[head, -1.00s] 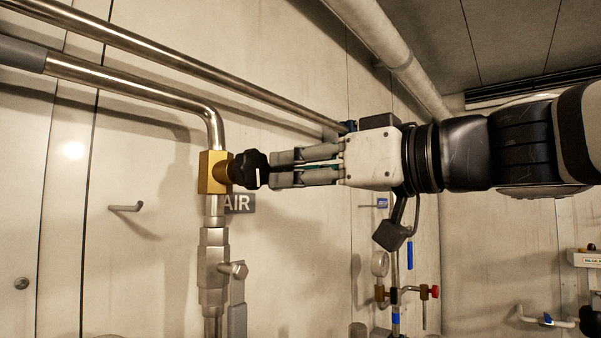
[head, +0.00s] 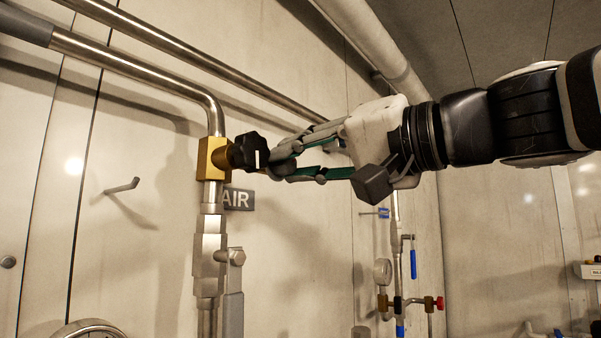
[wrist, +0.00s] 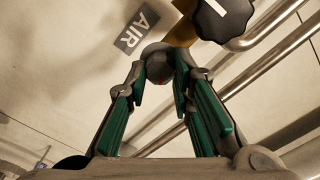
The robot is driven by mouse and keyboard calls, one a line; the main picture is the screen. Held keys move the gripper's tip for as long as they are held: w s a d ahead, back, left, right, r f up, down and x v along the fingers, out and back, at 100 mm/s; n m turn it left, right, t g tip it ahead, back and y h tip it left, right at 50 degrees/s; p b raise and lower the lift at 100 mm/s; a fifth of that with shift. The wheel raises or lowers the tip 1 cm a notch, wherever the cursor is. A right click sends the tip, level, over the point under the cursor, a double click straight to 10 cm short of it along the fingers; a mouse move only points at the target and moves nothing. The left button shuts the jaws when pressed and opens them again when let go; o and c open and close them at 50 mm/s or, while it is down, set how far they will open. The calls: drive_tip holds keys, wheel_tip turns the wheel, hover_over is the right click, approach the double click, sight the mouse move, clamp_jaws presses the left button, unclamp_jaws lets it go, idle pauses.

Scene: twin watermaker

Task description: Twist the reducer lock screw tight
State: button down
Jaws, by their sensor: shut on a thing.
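A black lobed knob with a white mark (head: 248,152) sits on the brass reducer body (head: 212,159) at left centre in the head view. In the wrist view the knob (wrist: 223,18) is at the upper right, beyond and apart from my fingertips. My gripper (head: 275,166) reaches in from the right, its tips close to the knob. In the wrist view a dark grey rounded head (wrist: 160,64), which looks like the reducer lock screw, lies between the two green-lined fingers. The gripper is shut on it. Its far end is hidden, and I cannot tell how far in it sits.
An AIR plate (head: 238,199) is just below the knob. A steel pipe (head: 140,76) runs into the brass body from above. A steel valve (head: 209,257) stands below. A gauge and small valves (head: 410,303) are at lower right. The wall between is mostly clear.

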drive_tip(key=m, duration=0.4)
drive_tip(key=shift+m, duration=0.3)
drive_tip(key=shift+f+m+p, duration=0.1)
drive_tip(key=shift+m+p, duration=0.2)
drive_tip(key=shift+m, duration=1.6)
drive_tip(key=c, duration=1.4)
unclamp_jaws()
drive_tip(key=shift+d, duration=0.1)
drive_tip(key=v, duration=1.1)
drive_tip(key=shift+s+d, duration=0.3)
